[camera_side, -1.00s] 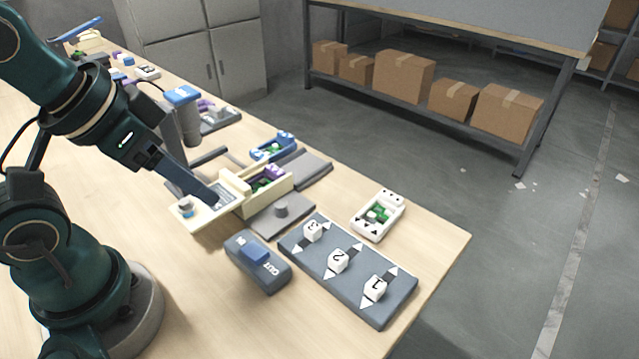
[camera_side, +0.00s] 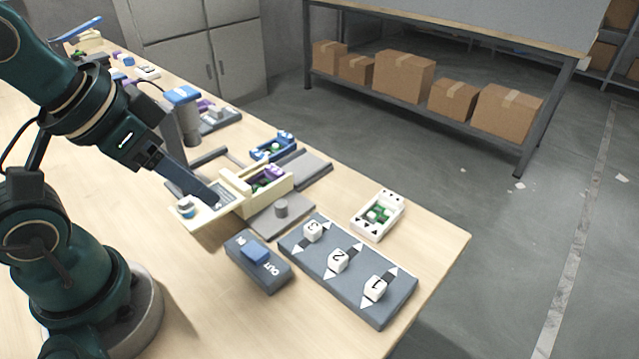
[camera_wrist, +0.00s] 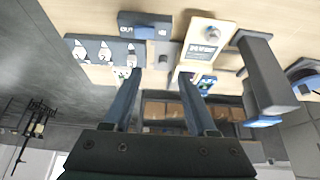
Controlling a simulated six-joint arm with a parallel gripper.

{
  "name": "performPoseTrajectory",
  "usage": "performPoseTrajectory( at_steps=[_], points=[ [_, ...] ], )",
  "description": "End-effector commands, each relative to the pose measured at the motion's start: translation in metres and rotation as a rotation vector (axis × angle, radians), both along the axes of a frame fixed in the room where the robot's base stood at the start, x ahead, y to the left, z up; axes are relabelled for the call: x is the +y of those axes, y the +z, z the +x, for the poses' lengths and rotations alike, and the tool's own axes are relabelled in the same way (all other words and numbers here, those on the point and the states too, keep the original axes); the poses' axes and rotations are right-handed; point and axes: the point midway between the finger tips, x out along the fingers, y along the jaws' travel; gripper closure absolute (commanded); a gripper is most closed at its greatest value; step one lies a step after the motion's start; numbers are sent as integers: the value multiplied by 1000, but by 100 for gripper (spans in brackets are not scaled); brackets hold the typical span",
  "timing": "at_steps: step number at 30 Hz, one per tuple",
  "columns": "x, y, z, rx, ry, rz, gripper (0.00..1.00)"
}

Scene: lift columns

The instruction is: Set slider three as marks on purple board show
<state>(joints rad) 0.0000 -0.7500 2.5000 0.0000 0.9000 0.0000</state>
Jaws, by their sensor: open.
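The grey slider panel (camera_side: 345,285) lies near the table's right end and carries three white numbered knobs. Knob three (camera_side: 313,231) is at its left end, between two white triangles, with dark slot showing on its near side. Knobs two (camera_side: 337,261) and one (camera_side: 374,289) sit nearer their near triangles. The purple board (camera_side: 268,178) sits in the cream fixture (camera_side: 283,186); its marks are too small to read. My gripper (camera_wrist: 160,80) is open and empty, with its fingers over the cream fixture in the side view, left of the panel. The panel also shows upper left in the wrist view (camera_wrist: 71,42).
A grey box with a blue switch (camera_side: 257,252) stands left of the panel. A white board case (camera_side: 378,215) lies behind the panel, and a blue one (camera_side: 273,147) lies behind the cream fixture. A post with a blue top (camera_side: 183,96) stands farther back. The front right table is clear.

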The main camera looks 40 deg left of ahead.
Motion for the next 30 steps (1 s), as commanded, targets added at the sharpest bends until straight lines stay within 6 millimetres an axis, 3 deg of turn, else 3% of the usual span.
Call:
performPoseTrajectory(
  at_steps=[8, 14, 19, 25, 30],
  points=[
    [0, 7, 2, -11, 26, -14, 43],
    [-4, 30, 29, 16, 59, -42, 43],
    [-13, 35, 61, 96, 68, -58, 43],
    [-30, 20, 100, 211, 63, -60, 43],
    [-47, -9, 127, 316, 50, -47, 43]
  ],
)
